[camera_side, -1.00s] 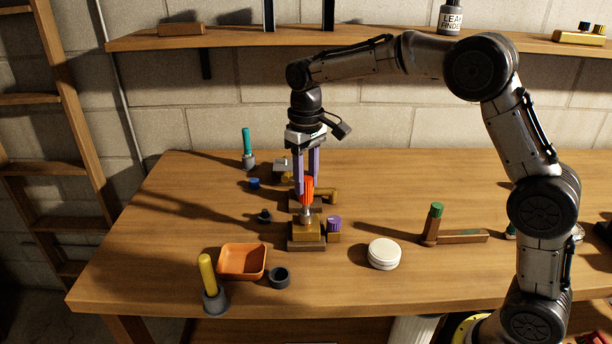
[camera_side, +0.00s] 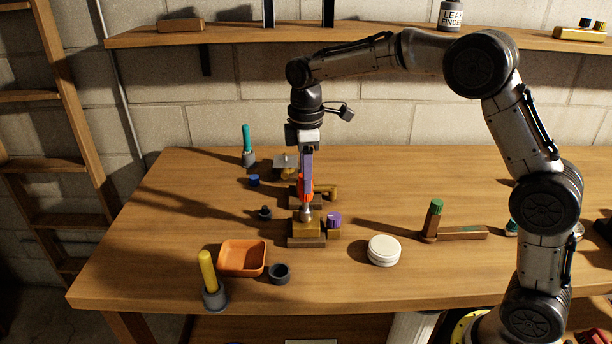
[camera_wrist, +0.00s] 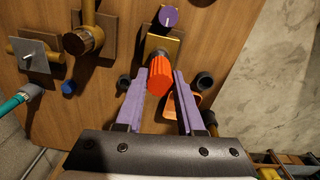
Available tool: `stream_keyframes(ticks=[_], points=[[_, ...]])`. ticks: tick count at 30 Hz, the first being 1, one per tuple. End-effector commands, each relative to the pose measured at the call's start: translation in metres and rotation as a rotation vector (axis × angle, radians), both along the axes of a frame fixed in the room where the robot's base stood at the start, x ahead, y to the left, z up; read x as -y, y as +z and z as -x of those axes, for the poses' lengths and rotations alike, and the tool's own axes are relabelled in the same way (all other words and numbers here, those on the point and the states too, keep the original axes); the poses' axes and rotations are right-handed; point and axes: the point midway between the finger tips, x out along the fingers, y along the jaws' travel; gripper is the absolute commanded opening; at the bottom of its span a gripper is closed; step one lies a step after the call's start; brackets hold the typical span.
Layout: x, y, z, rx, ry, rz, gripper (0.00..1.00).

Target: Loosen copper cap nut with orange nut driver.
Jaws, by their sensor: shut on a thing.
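The orange nut driver (camera_side: 306,187) stands upright over a brass block fitting (camera_side: 305,230), its metal shaft down at the top of the block. Its ribbed orange handle (camera_wrist: 159,76) lies between my purple fingers in the wrist view. My gripper (camera_side: 306,190) points straight down and is shut on this handle; in the side view one finger covers part of it. The driver's lower end hides whatever it sits on, so I cannot see a copper cap nut there. A copper-brown ribbed round end (camera_wrist: 80,40) shows on a brass pipe beside the block in the wrist view.
A purple knob (camera_side: 334,219) sits just right of the block. An orange tray (camera_side: 243,258), a dark ring (camera_side: 279,273) and a yellow-handled tool (camera_side: 207,272) stand front left. A white round lid (camera_side: 384,251) lies right. A teal-handled tool (camera_side: 247,145) stands behind.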

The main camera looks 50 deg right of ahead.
Motion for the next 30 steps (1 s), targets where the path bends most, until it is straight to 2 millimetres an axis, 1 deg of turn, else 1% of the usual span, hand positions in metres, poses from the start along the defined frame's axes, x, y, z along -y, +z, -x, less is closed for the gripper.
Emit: stream_keyframes(ticks=[5,18,22,30], points=[[0.0,0.009,-0.001,0.004,-0.01,0.0,0.0],[0.0,0.047,-0.001,0.003,-0.012,0.0,0.0],[0.0,0.052,0.0,0.001,-0.012,0.0,0.0],[0.0,0.053,0.0,0.001,-0.012,0.0,0.0]])
